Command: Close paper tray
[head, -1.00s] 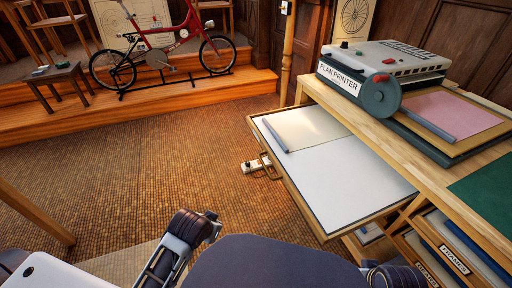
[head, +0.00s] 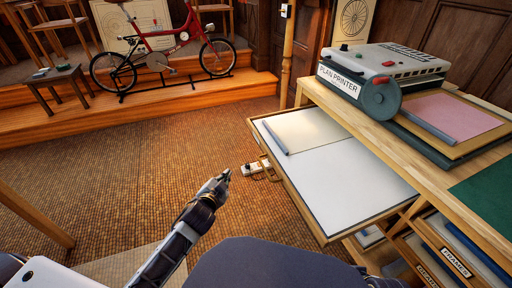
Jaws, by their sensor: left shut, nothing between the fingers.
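The paper tray (head: 352,190) is a wide, shallow wooden drawer pulled out from under the desk top, toward the left. White paper lies in it, with a cream sheet and a grey bar at its far end. A loop handle (head: 264,166) sits on its left-facing front. My left gripper (head: 226,174) is shut and empty, held over the carpet a short way left of the handle. It does not appear to touch the tray. My right gripper is not in view.
The plan printer (head: 378,82) stands on the wooden desk top (head: 346,113). Lower drawers (head: 453,262) with labels are at the bottom right. The carpet left of the tray is clear.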

